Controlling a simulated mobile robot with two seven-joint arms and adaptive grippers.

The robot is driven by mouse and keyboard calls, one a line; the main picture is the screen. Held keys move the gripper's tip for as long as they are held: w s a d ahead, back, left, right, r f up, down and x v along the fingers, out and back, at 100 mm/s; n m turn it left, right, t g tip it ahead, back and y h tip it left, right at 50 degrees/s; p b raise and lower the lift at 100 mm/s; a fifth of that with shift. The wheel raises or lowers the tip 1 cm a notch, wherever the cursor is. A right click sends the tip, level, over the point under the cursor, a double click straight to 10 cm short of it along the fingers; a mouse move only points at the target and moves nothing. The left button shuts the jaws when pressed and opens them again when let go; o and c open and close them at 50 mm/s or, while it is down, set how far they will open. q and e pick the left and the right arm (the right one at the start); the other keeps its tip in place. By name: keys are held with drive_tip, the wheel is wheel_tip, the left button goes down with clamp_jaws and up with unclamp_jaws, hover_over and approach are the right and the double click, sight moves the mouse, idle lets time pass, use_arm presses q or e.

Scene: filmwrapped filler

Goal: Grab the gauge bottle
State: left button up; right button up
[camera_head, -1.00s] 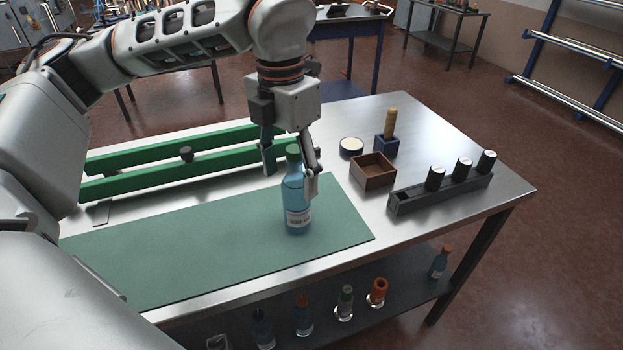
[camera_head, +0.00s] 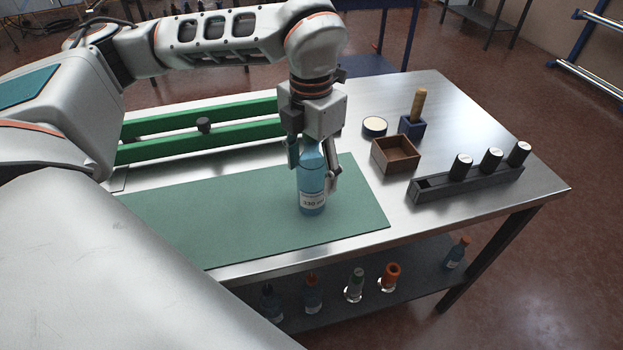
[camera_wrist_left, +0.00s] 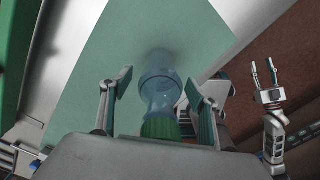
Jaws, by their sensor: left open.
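The gauge bottle (camera_head: 312,178) is a translucent blue bottle with a white label. It stands upright on the green mat (camera_head: 240,225). My left gripper (camera_head: 314,170) points down over it, with one finger on each side of its upper body. The gripper hides the cap in the head view. In the left wrist view the bottle (camera_wrist_left: 160,88) and its green cap lie between the open fingers (camera_wrist_left: 158,84), with gaps visible. My right gripper (camera_wrist_left: 263,75) shows at the right of that view, its fingers apart and empty.
Right of the mat are an open brown box (camera_head: 396,155), a round pale-topped tin (camera_head: 375,126), a blue block with a wooden handle (camera_head: 414,115) and a dark rack (camera_head: 465,182) of black cylinders. Green rails (camera_head: 200,140) lie behind. Several small bottles stand on the lower shelf (camera_head: 330,312).

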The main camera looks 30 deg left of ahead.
use_arm(q)
drive_tip(key=c, duration=1.2)
